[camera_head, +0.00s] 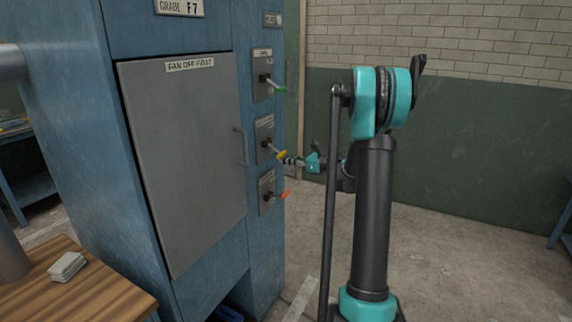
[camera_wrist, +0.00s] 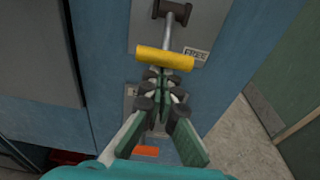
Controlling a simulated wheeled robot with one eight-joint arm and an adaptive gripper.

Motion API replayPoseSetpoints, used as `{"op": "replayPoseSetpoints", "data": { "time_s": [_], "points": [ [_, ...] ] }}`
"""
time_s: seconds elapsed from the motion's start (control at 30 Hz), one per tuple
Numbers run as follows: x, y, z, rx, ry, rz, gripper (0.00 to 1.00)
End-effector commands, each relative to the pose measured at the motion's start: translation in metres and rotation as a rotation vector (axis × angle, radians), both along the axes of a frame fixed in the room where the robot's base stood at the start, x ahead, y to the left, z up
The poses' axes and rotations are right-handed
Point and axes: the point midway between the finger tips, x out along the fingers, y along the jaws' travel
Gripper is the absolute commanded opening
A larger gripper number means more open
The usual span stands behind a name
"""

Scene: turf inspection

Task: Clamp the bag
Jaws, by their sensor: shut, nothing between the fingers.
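The blue cabinet has three levers in a column: green-tipped (camera_head: 280,89) at the top, yellow-tipped (camera_head: 281,154) in the middle, orange-tipped (camera_head: 286,195) below. No bag is in sight. My gripper (camera_head: 290,160) is at the yellow lever, its fingers closed with nothing between them. In the wrist view the closed fingertips (camera_wrist: 162,77) lie just below the yellow grip (camera_wrist: 165,58); whether they touch it I cannot tell. A plate beside that lever reads "FREE" (camera_wrist: 196,53). The orange grip (camera_wrist: 146,151) shows partly behind my fingers.
The cabinet's grey door (camera_head: 185,160) is shut, with a handle (camera_head: 241,146) and a "FAN OFF FIRST" label (camera_head: 190,65). A wooden table (camera_head: 100,298) with a small pale stack (camera_head: 67,267) stands front left. Floor (camera_head: 460,260) is open at the right.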

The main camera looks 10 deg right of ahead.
Motion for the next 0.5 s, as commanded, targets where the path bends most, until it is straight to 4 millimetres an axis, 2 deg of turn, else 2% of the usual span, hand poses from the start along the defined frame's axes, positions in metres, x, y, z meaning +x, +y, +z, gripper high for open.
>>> {"op": "replayPoseSetpoints", "data": {
  "time_s": [0.5],
  "points": [
    [-0.0019, -0.0023, 0.0047, -0.040, 0.030, 0.000, 0.00]
  ]
}}
